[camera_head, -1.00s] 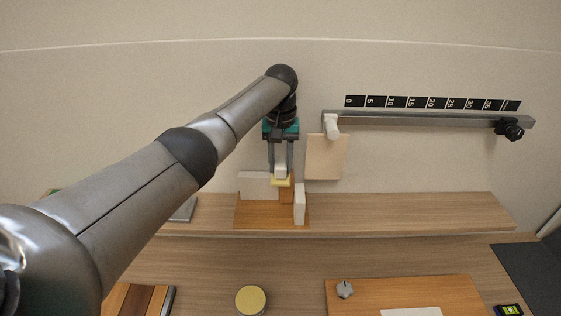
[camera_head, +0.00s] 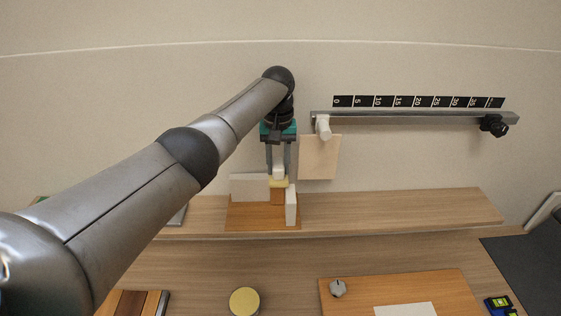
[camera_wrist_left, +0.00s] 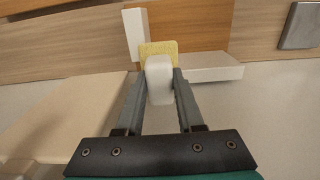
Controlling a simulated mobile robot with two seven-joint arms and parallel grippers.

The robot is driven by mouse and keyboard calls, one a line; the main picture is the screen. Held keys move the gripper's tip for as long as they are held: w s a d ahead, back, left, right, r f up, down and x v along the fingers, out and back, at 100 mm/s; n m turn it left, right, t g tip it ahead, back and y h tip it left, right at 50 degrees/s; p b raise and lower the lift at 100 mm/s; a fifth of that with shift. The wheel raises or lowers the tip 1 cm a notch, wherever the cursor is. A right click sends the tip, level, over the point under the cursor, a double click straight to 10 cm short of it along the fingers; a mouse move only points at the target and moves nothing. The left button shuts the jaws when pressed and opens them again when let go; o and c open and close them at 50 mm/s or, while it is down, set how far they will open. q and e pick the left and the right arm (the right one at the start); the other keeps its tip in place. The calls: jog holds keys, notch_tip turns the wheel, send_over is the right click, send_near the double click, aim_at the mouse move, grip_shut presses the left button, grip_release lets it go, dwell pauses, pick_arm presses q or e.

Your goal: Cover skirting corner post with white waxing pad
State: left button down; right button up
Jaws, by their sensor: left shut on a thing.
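My left gripper (camera_head: 278,170) is shut on the white waxing pad (camera_head: 278,173), a white block with a yellow layer at its lower end. It shows between the fingers in the left wrist view (camera_wrist_left: 159,82), with the yellow layer (camera_wrist_left: 158,49) beyond. The brown skirting corner post (camera_head: 277,198) stands on an orange board, between two white skirting pieces (camera_head: 250,187) (camera_head: 291,207). The yellow layer is at the post's upper end in the head view; I cannot tell whether they touch. In the wrist view the pad hides the post. My right gripper is not in view.
A beige panel (camera_head: 319,158) hangs close right of the gripper, below a metal rail (camera_head: 415,118) with a number scale. The wooden shelf (camera_head: 400,210) is clear to the right. A round yellow-topped tin (camera_head: 245,301) stands on the table in front.

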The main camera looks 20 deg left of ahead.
pick_arm(q)
jog(key=shift+s+a+r+p, duration=0.15)
jog(key=shift+s+a+p, duration=0.3)
jog(key=shift+a+p, duration=0.4)
jog(key=shift+a, duration=0.1)
jog(key=shift+w+d+f+b, duration=0.15)
jog(key=shift+w+d+b, duration=0.05)
jog(key=shift+d+b, duration=0.25)
jog(key=shift+w+d+f+b, duration=0.2)
jog(key=shift+d+b, duration=0.1)
jog(key=shift+d, duration=0.15)
jog(key=shift+w+d+r, duration=0.1)
jog(key=shift+w+d, duration=0.1)
jog(key=shift+d, duration=0.2)
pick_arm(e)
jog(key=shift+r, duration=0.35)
